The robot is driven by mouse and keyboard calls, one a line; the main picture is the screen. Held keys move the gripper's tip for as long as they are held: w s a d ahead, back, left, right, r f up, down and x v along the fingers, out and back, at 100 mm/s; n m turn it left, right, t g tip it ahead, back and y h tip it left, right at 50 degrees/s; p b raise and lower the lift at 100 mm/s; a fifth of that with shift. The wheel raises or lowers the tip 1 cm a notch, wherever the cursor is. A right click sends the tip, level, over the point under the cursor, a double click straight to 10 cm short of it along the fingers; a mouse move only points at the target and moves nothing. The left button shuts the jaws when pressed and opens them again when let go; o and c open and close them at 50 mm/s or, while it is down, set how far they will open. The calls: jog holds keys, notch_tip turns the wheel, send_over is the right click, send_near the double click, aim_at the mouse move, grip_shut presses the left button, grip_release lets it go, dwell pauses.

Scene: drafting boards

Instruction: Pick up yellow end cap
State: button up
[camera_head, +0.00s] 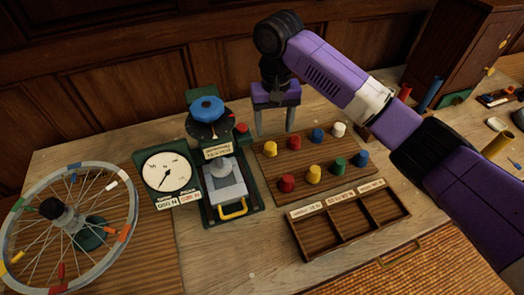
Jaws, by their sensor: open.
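Two yellow end caps stand on a brown wooden board (324,154). One yellow cap (270,148) is at the left end of the back row, and another yellow cap (314,174) is in the front row between a red cap (287,183) and a green cap (338,166). My gripper (275,130) points down near the board's back left corner, with its fingers apart and nothing between them. In the picture it is just above and behind the back yellow cap. Its exact height over the table is hard to tell.
Other red, blue and white caps stand close by on the board. A compartment tray (387,208) lies in front. A green press with a dial gauge (168,174) and a blue knob (206,108) stands left. A spoked wheel (68,225) is far left, a wooden cabinet (462,45) back right.

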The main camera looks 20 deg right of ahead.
aim_at(270, 143)
jog(key=shift+w+f, duration=0.1)
jog(key=shift+f, duration=0.3)
jog(key=shift+w+a+f+p, duration=0.15)
jog(key=shift+f+p, duration=0.25)
jog(key=shift+f, duration=1.45)
jog(key=shift+w+a+f+p, duration=0.15)
jog(key=shift+f+p, duration=0.25)
jog(key=shift+f, duration=1.45)
grip_shut()
